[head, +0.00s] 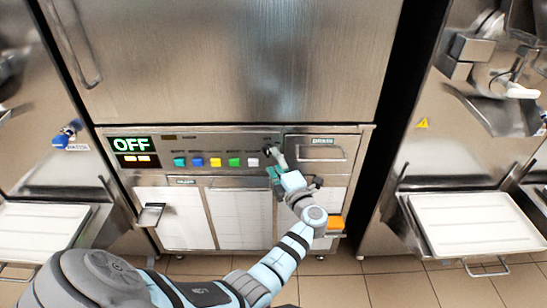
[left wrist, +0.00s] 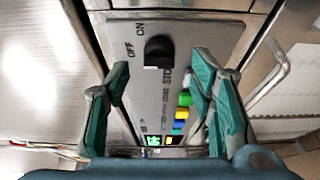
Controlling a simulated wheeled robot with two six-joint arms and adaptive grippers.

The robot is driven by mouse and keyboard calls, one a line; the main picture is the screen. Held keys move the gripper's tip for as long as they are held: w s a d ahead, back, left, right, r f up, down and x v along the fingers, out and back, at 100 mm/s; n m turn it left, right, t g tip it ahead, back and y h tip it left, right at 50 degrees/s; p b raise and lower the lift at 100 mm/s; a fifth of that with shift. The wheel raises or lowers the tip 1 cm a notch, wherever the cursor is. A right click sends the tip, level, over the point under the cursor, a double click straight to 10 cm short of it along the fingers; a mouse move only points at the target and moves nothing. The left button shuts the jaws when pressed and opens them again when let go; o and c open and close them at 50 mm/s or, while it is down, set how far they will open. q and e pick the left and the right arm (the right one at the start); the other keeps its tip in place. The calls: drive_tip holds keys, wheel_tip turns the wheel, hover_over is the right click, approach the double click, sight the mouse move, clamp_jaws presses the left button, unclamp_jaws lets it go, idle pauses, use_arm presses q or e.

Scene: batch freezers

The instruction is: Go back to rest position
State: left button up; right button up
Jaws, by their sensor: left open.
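My left gripper (head: 277,166) is at the control panel (head: 225,147) of the middle freezer, at the right end of the button row. In the left wrist view the teal-padded fingers of the left gripper (left wrist: 160,80) are spread apart with nothing between the tips. A black knob (left wrist: 158,52) with ON and OFF labels sits on the panel just beyond the fingertips; I see a gap around it. In the head view the gripper partly covers the knob. The panel display (head: 131,145) reads OFF in green. My right gripper is in neither view.
Coloured buttons (head: 215,162) line the panel. A small metal shelf (head: 151,214) juts out below at left. An orange block (head: 336,223) is by my forearm. White trays stand at left (head: 40,228) and right (head: 465,222). Tiled floor (head: 390,286) shows in front.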

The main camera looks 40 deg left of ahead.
use_arm(q)
drive_tip(key=v, duration=0.4)
drive_tip(key=shift+d, duration=0.15)
drive_tip(key=shift+r, duration=0.15)
